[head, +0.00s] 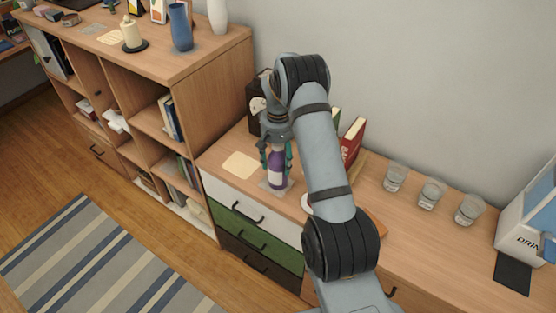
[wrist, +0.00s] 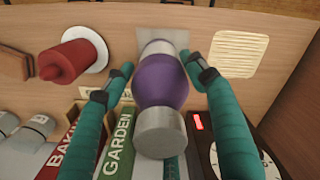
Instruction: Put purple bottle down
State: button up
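The purple bottle (head: 277,168), with silver ends, is upright at or just above a small grey square mat (head: 268,187) on the low wooden cabinet. I cannot tell whether its base touches the mat. My gripper (head: 275,158) points down, with its teal fingers on either side of the bottle. In the wrist view the bottle (wrist: 160,82) sits between the two fingertips of my gripper (wrist: 157,64), which look closed on its sides. The grey mat (wrist: 177,18) shows beyond its base.
Beside the bottle are a cream patterned square (wrist: 238,53) and a red candle on a white dish (wrist: 96,48). Upright books (wrist: 117,145) and a dark clock (wrist: 235,155) stand close by. Several glass cups (head: 431,194) stand farther right. A taller shelf (head: 205,75) rises at left.

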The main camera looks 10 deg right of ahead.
aim_at(278, 153)
jog(key=shift+o, duration=1.2)
notch_tip(278, 153, up, 12)
jog(key=shift+r+b, duration=0.2)
jog(key=shift+b, duration=0.25)
jog(key=shift+f, duration=0.1)
notch_tip(278, 153, down, 13)
jog(key=shift+r+p, duration=0.15)
jog(key=shift+p, duration=0.15)
notch_tip(278, 153, up, 3)
jog(key=shift+w+f, duration=0.1)
jog(key=shift+r, duration=0.6)
